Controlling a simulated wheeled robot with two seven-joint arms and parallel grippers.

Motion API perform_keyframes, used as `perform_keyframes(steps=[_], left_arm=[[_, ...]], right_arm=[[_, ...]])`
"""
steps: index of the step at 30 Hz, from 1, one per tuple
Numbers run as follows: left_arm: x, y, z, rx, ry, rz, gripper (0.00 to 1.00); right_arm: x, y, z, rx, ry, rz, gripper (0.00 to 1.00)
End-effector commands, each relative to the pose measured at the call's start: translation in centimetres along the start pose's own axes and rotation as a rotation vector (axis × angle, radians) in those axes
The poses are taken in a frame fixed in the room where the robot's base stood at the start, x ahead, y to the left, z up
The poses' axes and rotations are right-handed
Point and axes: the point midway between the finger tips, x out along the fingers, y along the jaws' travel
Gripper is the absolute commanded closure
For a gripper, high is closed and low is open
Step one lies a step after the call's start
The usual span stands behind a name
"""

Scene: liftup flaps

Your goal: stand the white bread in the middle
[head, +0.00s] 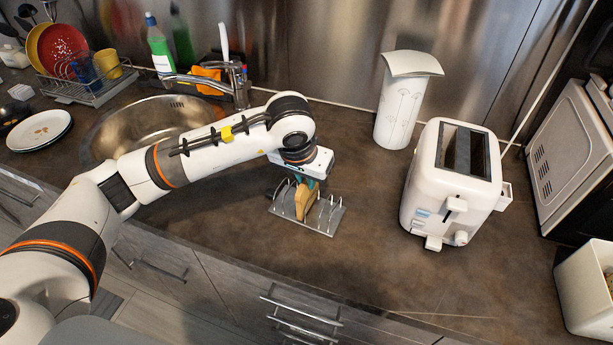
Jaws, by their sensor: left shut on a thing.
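A slice of bread (303,201) with a tan crust stands upright among the wire dividers of a small metal rack (318,228) on the counter. My left gripper (305,182) points down over the rack and is shut on the top of the bread. The gripper's body partly hides the bread and the back of the rack. I cannot tell whether the bread's lower edge touches the rack's base. My right gripper is not in view.
A white toaster (455,180) stands right of the rack, with a white canister (401,105) behind it. A sink (150,125) with a tap (238,85) lies to the left. A white bin (585,290) is at the far right. The counter in front of the toaster is clear.

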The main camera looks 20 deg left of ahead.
Motion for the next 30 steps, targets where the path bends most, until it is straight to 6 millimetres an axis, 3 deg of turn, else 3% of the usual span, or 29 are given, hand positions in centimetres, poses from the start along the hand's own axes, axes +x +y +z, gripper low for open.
perform_keyframes(steps=[8, 9, 14, 23, 30], left_arm=[[0.1, 0.0, 0.0, 0.000, 0.000, 0.000, 1.00], [0.1, 0.0, 0.0, 0.000, 0.000, 0.000, 0.86], [0.1, 0.0, 0.0, 0.000, 0.000, 0.000, 0.62], [-0.1, 0.0, 0.0, 0.000, 0.000, -0.001, 0.62], [-3.4, 0.0, 0.1, 0.002, -0.006, 0.000, 0.62]], right_arm=[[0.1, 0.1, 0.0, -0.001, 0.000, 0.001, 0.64], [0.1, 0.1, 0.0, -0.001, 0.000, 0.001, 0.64], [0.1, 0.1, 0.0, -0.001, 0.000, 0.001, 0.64], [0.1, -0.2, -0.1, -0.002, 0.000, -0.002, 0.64], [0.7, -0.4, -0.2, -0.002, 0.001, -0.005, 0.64]])
